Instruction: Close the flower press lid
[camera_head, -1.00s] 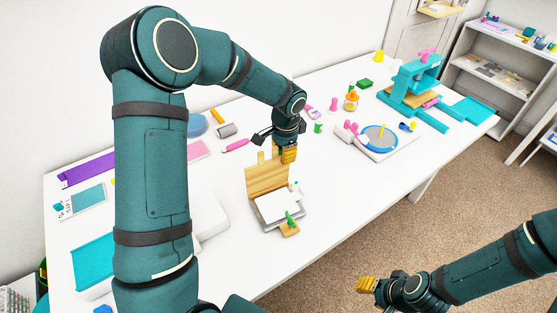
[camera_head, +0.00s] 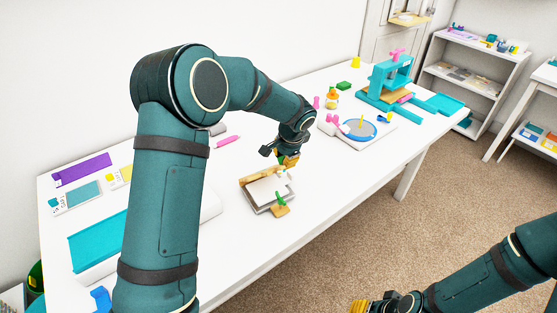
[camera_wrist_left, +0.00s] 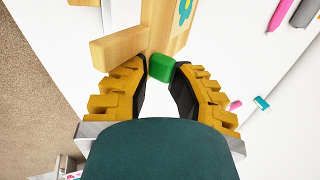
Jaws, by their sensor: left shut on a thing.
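The flower press has a light wooden lid (camera_head: 258,178), hinged at the back and seen almost edge-on, tilted over the base. The grey base (camera_head: 262,209) holds a white sheet (camera_head: 268,190). A wooden piece with a green knob (camera_head: 280,208) sits at its front. My left gripper (camera_head: 288,161) is at the lid's far end, shut on a small green block (camera_wrist_left: 161,67) at the lid's edge. In the left wrist view the lid (camera_wrist_left: 165,25) shows a flower mark and a wooden tab. My right gripper (camera_head: 362,306) is low at the bottom edge, partly cut off.
A round blue tray on a white board (camera_head: 358,128) and a teal press stand (camera_head: 390,80) are to the right on the white table. A teal-topped box (camera_head: 98,240) and a purple strip (camera_head: 82,169) are left. Table in front of the press is clear.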

